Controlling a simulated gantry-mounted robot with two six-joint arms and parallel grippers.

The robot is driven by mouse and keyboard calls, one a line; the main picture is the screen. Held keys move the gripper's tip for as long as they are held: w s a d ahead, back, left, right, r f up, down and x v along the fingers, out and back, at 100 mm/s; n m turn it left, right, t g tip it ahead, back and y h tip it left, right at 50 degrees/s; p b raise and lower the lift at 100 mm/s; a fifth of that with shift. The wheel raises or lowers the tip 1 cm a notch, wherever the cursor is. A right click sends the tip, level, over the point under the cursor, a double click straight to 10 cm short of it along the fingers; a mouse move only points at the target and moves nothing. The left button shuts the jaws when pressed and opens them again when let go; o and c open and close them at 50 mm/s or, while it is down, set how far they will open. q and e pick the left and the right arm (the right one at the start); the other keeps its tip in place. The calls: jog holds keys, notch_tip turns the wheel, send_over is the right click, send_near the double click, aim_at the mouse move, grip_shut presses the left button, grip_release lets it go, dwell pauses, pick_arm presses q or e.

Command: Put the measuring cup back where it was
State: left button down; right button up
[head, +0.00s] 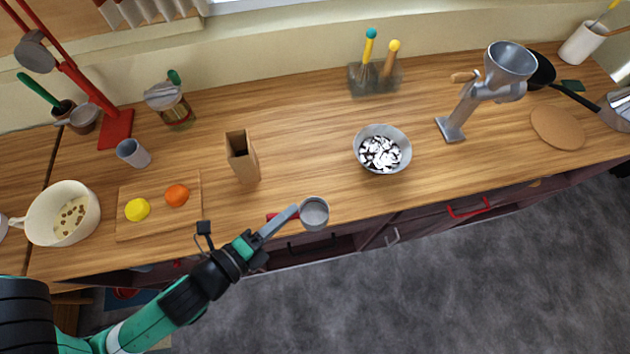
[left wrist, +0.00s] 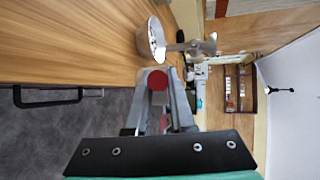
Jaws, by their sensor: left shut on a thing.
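The grey metal measuring cup (head: 314,213) is at the tips of my left gripper (head: 288,216), held out over the front edge of the counter with its round opening facing up. My left gripper is shut on it; the exact grip is hard to see. In the left wrist view, a red round shape (left wrist: 158,80) shows between the fingertips; I cannot tell which part of the cup it is. A red stand (head: 116,129) at the back left has another grey cup (head: 34,51) hanging from it. My right gripper is not in view.
A brown open box (head: 243,160) stands left of the cup. A cutting board (head: 160,218) holds a yellow and an orange item. A white pot (head: 65,213) is far left. A bowl of white and dark pieces (head: 381,149) and a grinder (head: 490,85) stand to the right.

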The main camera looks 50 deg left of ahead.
pick_arm(q)
jog(key=w+a+f+b, duration=0.1)
jog(key=w+a+f, duration=0.2)
jog(key=w+a+f+b, duration=0.2)
jog(key=w+a+f, duration=0.1)
jog(key=w+a+f+b, duration=0.1)
jog(key=w+a+f, duration=0.2)
jog(key=a, duration=0.1)
jog(key=shift+w+b, duration=0.3)
jog(key=shift+b, duration=0.05)
jog(key=shift+w+a+f, duration=0.15)
jog(key=shift+w+a, duration=0.05)
jog(key=shift+w, duration=0.05)
jog(key=shift+a+f, duration=0.15)
jog(key=shift+f, duration=0.15)
notch_tip(320, 180, down, 3)
jog(key=shift+w+f+b, duration=0.1)
jog(key=shift+b, duration=0.55)
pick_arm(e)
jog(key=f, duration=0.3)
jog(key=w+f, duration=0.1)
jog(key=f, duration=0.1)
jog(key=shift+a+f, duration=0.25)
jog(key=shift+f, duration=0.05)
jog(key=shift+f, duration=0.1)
